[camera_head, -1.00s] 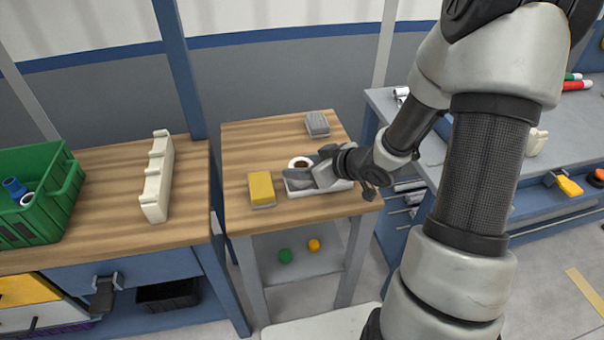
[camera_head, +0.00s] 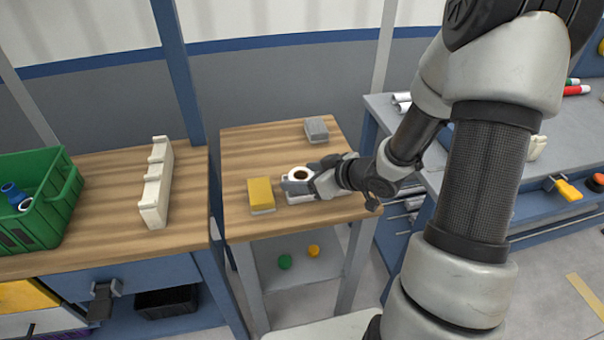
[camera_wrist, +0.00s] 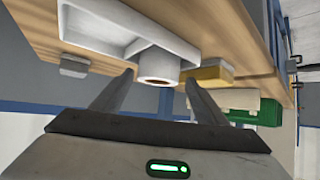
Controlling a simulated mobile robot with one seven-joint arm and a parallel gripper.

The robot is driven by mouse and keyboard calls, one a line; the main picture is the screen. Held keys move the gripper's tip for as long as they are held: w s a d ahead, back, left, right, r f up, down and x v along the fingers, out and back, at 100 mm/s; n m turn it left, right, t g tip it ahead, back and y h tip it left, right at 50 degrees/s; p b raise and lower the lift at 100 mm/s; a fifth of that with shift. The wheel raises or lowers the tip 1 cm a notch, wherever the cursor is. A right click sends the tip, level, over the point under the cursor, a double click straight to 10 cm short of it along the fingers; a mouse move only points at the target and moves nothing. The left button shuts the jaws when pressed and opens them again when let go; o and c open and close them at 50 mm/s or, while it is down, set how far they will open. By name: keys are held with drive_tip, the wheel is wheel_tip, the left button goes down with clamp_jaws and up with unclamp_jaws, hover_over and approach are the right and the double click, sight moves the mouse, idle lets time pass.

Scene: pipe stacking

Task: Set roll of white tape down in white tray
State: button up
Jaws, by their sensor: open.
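The roll of white tape (camera_head: 300,174) has a brown core and is at the white tray on the wooden table. In the wrist view the roll (camera_wrist: 152,62) overlaps one end of the white tray (camera_wrist: 105,28); I cannot tell if it rests fully on the tray floor. My gripper (camera_wrist: 163,78) is open, its two dark fingers apart, with the roll just past the tips and between their lines. In the head view my gripper (camera_head: 302,186) covers part of the roll and most of the tray.
A yellow block (camera_head: 260,193) lies left of the tray and a grey block (camera_head: 316,129) behind it. A white notched rack (camera_head: 156,184) and a green crate (camera_head: 40,205) stand on the left bench. The back left of the small table is clear.

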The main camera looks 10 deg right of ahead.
drive_tip(key=p+v, duration=0.3)
drive_tip(key=v, duration=0.7)
drive_tip(key=shift+s+d+r, duration=0.2)
drive_tip(key=shift+d, duration=0.1)
